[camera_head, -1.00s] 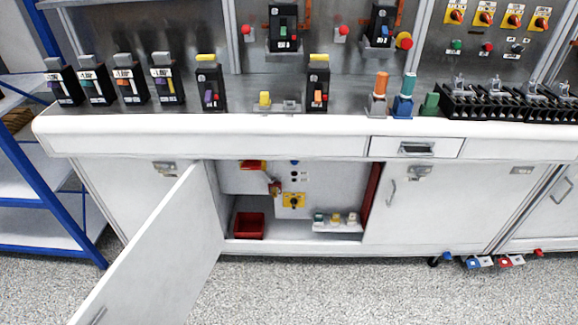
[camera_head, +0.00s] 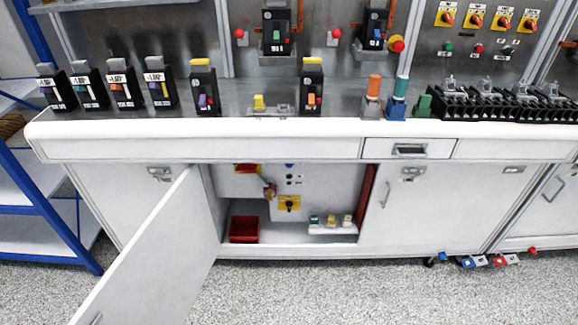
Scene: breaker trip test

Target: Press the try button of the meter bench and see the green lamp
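The white bench (camera_head: 200,149) with a grey metal top runs across the head view. Its lower cabinet door (camera_head: 150,250) stands open. Inside are a yellow plate with a black rotary knob (camera_head: 289,203), small dark round parts above it, and a low white block with several small coloured-topped pieces (camera_head: 332,226). A green round part (camera_head: 448,47) and a red one (camera_head: 479,48) sit on the upper right back panel. I cannot tell which part is the try button or the green lamp, or whether any lamp is lit. Neither gripper is in view.
Several black breakers (camera_head: 117,87) stand along the left of the top. A row of black terminal-like devices (camera_head: 490,105) stands at the right. A red bin (camera_head: 244,229) is in the cabinet. A blue-framed shelf (camera_head: 45,210) is at the left.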

